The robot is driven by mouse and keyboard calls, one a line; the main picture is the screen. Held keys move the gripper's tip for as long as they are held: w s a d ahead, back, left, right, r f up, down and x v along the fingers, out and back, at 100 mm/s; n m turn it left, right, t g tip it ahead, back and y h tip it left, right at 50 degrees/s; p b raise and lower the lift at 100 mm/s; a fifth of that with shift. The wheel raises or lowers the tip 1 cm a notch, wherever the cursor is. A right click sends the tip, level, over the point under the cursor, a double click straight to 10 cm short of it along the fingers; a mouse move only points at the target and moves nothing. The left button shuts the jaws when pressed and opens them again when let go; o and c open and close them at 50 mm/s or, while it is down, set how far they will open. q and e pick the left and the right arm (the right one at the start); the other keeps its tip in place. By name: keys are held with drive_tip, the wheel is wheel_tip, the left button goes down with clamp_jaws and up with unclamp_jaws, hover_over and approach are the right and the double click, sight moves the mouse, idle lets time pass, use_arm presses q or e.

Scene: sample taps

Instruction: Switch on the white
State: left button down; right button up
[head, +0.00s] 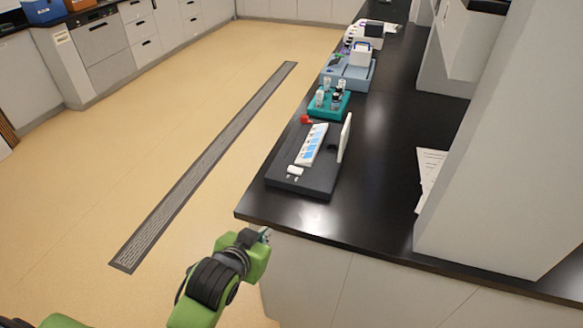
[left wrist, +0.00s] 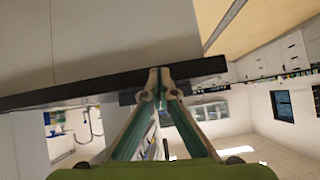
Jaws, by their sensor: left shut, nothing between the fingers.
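A black flat device (head: 308,181) sits on the near left end of the dark bench. It carries a sloped white panel with blue squares (head: 311,145), small white pieces (head: 295,170) at its near end, an upright white plate (head: 345,138) and a red part (head: 305,120) at its far left. I cannot tell which white part is the switch. My left gripper (head: 265,236) is beside the bench's near corner, short of the device and not touching it. In the left wrist view its fingertips (left wrist: 160,76) meet, with nothing between them. My right gripper is not in view.
The dark bench top (head: 379,193) is clear right of the device. Behind stand a teal rack (head: 327,107) with bottles and a blue-grey unit (head: 355,75). Papers (head: 430,165) lie near a white pillar (head: 490,170). The bench edge is close to my left arm.

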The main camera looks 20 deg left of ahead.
use_arm(q)
drive_tip(key=w+d+r+t, duration=0.1)
drive_tip(key=w+r+t, duration=0.3)
drive_tip(key=w+r, duration=0.4)
wheel_tip(320, 180, up, 4)
drive_tip(key=shift+w+f+t, duration=0.1)
drive_tip(key=shift+w+t, duration=0.15)
drive_tip(key=shift+t, duration=0.05)
drive_tip(key=shift+w, duration=0.1)
drive_tip(key=p, duration=0.2)
hover_over(289, 177)
drive_tip(key=shift+w+d+f, duration=0.1)
drive_tip(key=shift+f, duration=0.5)
drive_tip(key=shift+w+d+f, duration=0.1)
drive_tip(key=shift+f, duration=0.5)
wheel_tip(289, 177, down, 3)
drive_tip(key=shift+s+a+r, duration=0.1)
drive_tip(key=shift+a, duration=0.05)
drive_tip(key=shift+a+f, duration=0.1)
drive_tip(key=shift+f, duration=0.5)
